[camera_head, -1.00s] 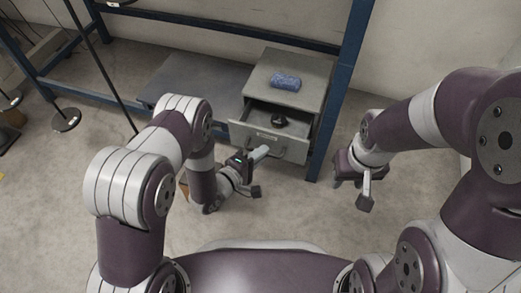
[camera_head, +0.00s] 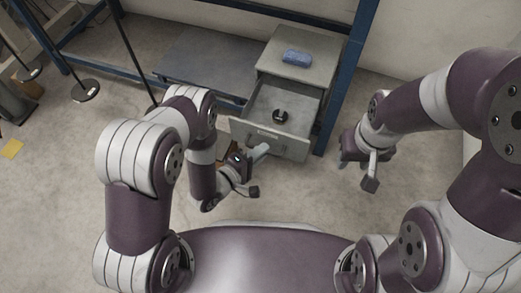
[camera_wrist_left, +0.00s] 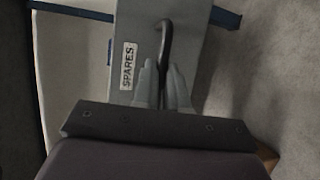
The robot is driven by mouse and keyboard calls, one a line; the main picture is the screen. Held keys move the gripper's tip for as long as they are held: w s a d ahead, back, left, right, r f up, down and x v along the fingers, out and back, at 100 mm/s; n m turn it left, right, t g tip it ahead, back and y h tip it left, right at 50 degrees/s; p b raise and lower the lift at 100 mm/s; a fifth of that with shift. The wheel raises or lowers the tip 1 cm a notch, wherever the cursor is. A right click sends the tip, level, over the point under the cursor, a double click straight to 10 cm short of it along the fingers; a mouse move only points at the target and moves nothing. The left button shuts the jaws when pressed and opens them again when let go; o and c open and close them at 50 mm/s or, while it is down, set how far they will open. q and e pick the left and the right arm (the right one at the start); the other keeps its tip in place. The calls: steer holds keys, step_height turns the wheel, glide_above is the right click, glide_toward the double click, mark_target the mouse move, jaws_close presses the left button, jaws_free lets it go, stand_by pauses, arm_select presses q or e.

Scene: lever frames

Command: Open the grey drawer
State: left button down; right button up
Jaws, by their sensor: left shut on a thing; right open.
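The grey drawer (camera_head: 266,137) stands well out of its grey cabinet (camera_head: 318,72), and its inside shows. A small dark round object (camera_head: 281,116) lies on the drawer floor. In the left wrist view the drawer front (camera_wrist_left: 190,45) carries a label reading SPARES (camera_wrist_left: 128,66) and a dark bar handle (camera_wrist_left: 164,40). My left gripper (camera_head: 262,150) is at the drawer front; in the left wrist view its fingers (camera_wrist_left: 163,85) are shut on the handle. My right gripper (camera_head: 367,172) is open and empty, to the right of the drawer above the floor.
A blue rolled cloth-like item (camera_head: 297,57) lies on the cabinet top. A blue metal frame (camera_head: 345,80) stands around the cabinet, with a low grey shelf (camera_head: 205,72) to the left. Dark round bases with poles (camera_head: 86,92) stand further left. The floor in front is mostly clear.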

arm_select(q)
steer(key=c, duration=1.2)
jaws_free()
steer(key=shift+p+v, duration=2.8)
steer(key=shift+v, duration=3.55)
